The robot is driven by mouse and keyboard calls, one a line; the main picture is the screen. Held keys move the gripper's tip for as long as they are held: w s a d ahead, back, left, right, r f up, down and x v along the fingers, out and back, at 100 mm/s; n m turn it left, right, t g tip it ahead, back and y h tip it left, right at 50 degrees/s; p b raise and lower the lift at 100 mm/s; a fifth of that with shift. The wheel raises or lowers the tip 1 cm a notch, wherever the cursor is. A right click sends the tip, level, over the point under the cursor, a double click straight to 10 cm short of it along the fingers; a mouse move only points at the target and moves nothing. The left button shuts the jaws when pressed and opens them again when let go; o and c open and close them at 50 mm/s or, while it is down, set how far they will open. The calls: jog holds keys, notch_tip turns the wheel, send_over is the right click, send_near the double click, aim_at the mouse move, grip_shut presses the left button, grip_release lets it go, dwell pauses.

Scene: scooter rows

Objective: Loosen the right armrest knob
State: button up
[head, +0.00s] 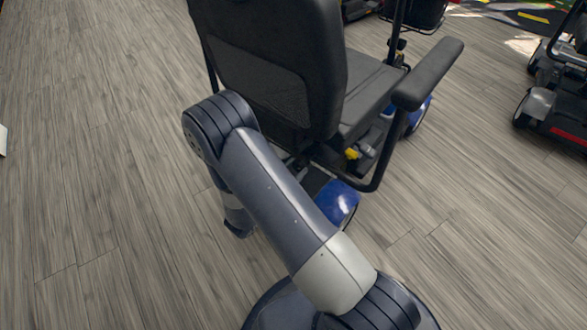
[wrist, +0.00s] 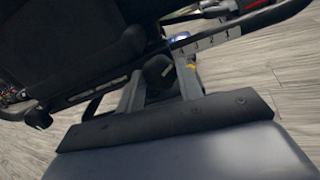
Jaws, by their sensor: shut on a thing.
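In the wrist view my gripper (wrist: 160,82) has its two grey fingers on either side of a black round knob (wrist: 157,68) and is shut on it. The knob sits below a dark armrest tube (wrist: 205,40) with number marks, under the black seat. In the head view the scooter's black seat back (head: 270,60) faces me. The right armrest (head: 430,72) stands out to the right on a bent black tube. My arm reaches down at the left behind the seat, and my gripper and the knob are hidden there.
A second dark knob (wrist: 38,118) shows at the left in the wrist view. The scooter's blue rear cover (head: 338,200) is close to my arm. Another scooter (head: 560,100) stands at the far right.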

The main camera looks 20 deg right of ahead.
jog(key=o, duration=1)
jog(key=p+v, duration=0.2)
jog(key=v, duration=0.8)
jog(key=shift+s+a, duration=0.2)
jog(key=shift+a, duration=0.15)
jog(key=b+x, duration=0.2)
jog(key=x, duration=0.9)
jog(key=shift+d, duration=0.1)
jog(key=shift+s, duration=0.1)
jog(key=shift+m, duration=0.3)
